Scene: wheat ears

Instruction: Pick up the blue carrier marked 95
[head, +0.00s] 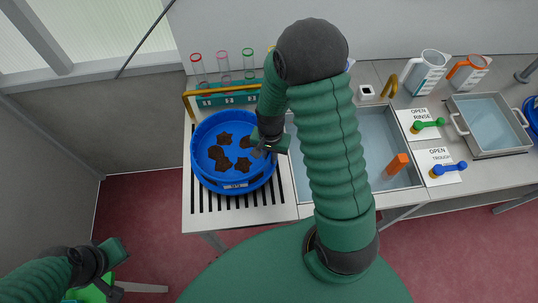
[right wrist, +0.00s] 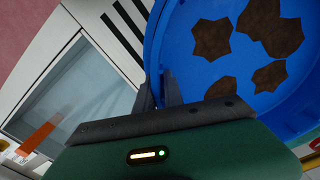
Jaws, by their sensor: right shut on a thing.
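The blue carrier (head: 197,162) is a round, shallow tub at the left end of the counter. Several brown, jagged flat pieces (head: 222,162) lie in it. A small pale label (head: 235,186) is on its front wall, too small to read. My right gripper (head: 268,149) is at the carrier's right side. In the right wrist view, its fingers (right wrist: 163,92) are shut on the wall of the blue carrier (right wrist: 180,50). My left gripper (head: 113,272) is low at the left, away from the counter; its jaw opening is unclear.
The carrier is over a slatted drainboard (head: 215,203). Behind it is a rack (head: 220,100) with glass tubes. A water-filled sink (head: 365,135) with an orange block (head: 397,165) is to the right. Further right are valve cards, jugs (head: 424,70) and a metal tray (head: 488,118).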

